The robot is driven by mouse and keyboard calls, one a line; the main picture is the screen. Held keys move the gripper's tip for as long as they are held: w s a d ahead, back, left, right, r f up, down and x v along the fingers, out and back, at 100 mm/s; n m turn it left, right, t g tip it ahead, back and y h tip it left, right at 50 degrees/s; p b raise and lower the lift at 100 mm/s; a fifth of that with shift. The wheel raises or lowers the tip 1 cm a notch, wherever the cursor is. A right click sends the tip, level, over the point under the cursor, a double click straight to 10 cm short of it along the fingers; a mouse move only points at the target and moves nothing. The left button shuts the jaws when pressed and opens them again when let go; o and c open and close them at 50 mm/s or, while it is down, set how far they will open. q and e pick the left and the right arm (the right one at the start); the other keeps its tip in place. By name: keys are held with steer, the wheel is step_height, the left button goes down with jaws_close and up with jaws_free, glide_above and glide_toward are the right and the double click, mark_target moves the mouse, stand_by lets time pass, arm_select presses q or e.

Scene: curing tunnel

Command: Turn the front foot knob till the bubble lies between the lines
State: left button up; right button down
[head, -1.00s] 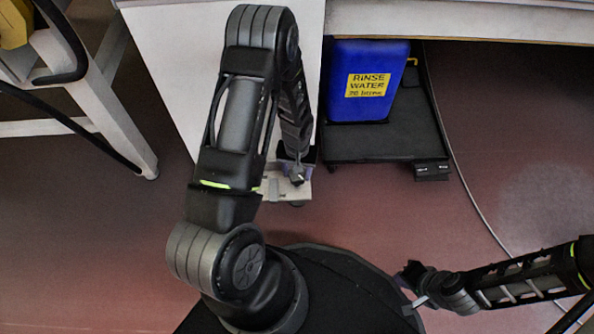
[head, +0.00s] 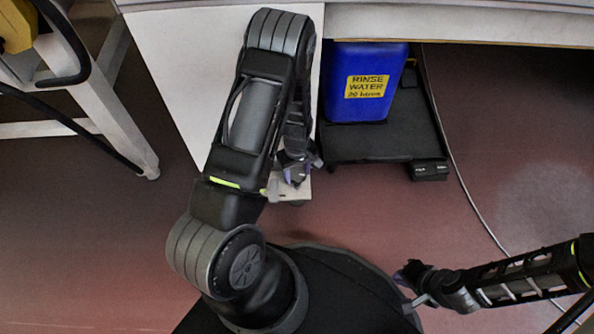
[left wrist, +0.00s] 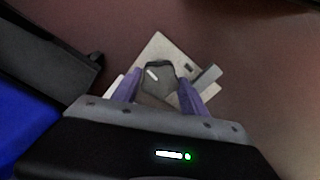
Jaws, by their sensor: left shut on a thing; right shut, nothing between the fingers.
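The front foot knob (left wrist: 160,82) is dark, with a white pointer mark, and sits over a pale foot plate (left wrist: 158,50) in the left wrist view. My left gripper (left wrist: 158,76) has its purple fingers on either side of the knob and is shut on it. In the head view my left gripper (head: 294,178) is low at the cabinet's front, above the plate (head: 292,190); the knob is mostly hidden there. I cannot make out a bubble or lines in either view. My right gripper (head: 403,277) is shut and empty at the lower right, far from the knob.
A blue rinse water container (head: 358,105) stands on a black low platform (head: 375,146) right of the white cabinet (head: 180,75). A cable (head: 462,180) runs over the reddish floor. A white frame leg (head: 110,115) stands at left. The floor at right is mostly clear.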

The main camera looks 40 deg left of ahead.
mark_target(297, 174)
stand_by(0.3)
arm_select(q)
steer(key=o, duration=1.4)
step_height(297, 174, up, 8)
steer(key=p, duration=0.3)
steer(key=shift+f, duration=0.1)
